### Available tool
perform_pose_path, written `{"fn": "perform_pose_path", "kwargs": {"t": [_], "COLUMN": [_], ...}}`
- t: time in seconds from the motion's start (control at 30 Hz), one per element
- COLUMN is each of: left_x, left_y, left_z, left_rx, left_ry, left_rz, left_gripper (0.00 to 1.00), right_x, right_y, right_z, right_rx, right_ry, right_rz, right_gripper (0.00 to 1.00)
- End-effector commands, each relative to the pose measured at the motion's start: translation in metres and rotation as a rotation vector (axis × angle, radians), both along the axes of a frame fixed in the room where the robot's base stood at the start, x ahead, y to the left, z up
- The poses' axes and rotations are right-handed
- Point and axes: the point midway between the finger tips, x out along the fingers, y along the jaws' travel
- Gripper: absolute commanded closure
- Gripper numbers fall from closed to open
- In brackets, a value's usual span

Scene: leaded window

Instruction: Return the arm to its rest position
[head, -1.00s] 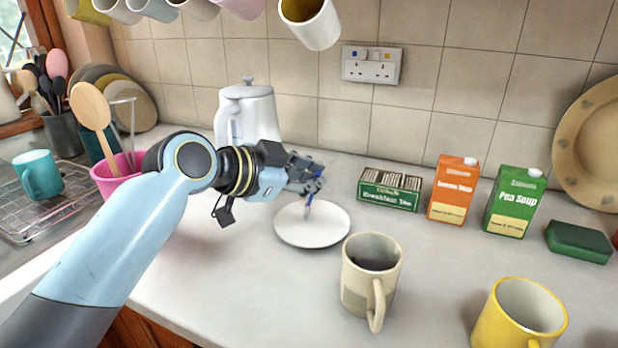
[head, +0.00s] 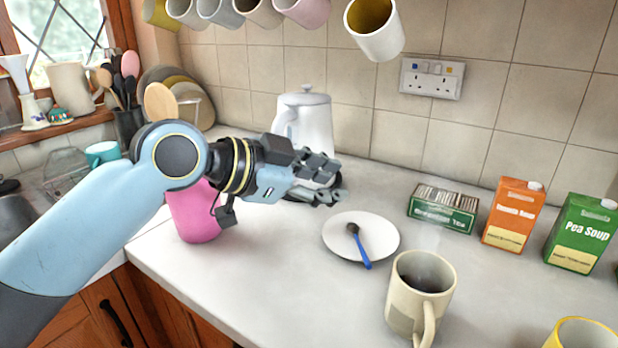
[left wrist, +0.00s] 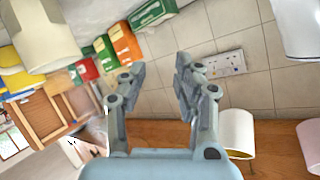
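My left gripper (head: 325,182) is over the counter, in front of the white kettle and left of the white plate. In the left wrist view, its two fingers (left wrist: 157,88) stand apart with nothing between them, so it is open and empty. A spoon with a blue handle and dark bowl (head: 360,250) lies on the white plate (head: 338,238), its handle end toward the front rim. My right gripper is not in view.
The white kettle (head: 306,118) stands behind my left gripper. A cream mug (head: 408,300), tea box (head: 442,209), orange carton (head: 512,214) and green carton (head: 580,233) stand to the right. A pink pot (head: 190,212) is by my left arm. Mugs hang above.

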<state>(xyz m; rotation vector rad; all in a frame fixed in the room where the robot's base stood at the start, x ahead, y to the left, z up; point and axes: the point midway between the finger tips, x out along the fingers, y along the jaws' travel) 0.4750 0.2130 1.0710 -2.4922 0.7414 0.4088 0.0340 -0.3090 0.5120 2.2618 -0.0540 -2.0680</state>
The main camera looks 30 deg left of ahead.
Motion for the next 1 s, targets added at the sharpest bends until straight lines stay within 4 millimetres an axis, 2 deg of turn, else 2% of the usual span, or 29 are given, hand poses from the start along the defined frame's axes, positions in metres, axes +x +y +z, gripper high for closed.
{"fn": "perform_pose_path", "kwargs": {"t": [0.03,0.2,0.47,0.57,0.67,0.77,0.9,1.0], "left_x": [-0.009,-0.024,-0.032,-0.034,-0.051,-0.083,-0.136,-0.173], "left_y": [0.004,0.013,0.015,0.015,0.015,0.018,0.03,0.039], "left_z": [0.004,0.012,0.017,0.012,-0.011,-0.048,-0.092,-0.111], "left_rx": [0.007,0.004,-0.001,-0.002,-0.003,0.0,0.007,0.011], "left_ry": [0.001,0.0,0.0,0.017,0.109,0.269,0.499,0.632], "left_rz": [-0.005,-0.001,-0.002,0.005,0.052,0.155,0.349,0.487], "left_gripper": [0.69,0.69,0.69,0.69,0.69,0.69,0.69,0.69], "right_x": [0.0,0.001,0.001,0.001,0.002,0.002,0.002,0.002], "right_y": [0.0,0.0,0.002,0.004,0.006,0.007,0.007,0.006], "right_z": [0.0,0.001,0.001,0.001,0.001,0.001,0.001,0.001], "right_rx": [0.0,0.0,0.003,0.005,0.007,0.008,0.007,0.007], "right_ry": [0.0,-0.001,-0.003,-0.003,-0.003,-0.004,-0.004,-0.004], "right_rz": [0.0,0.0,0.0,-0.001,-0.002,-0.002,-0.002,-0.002], "right_gripper": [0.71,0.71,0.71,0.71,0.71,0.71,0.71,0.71]}}
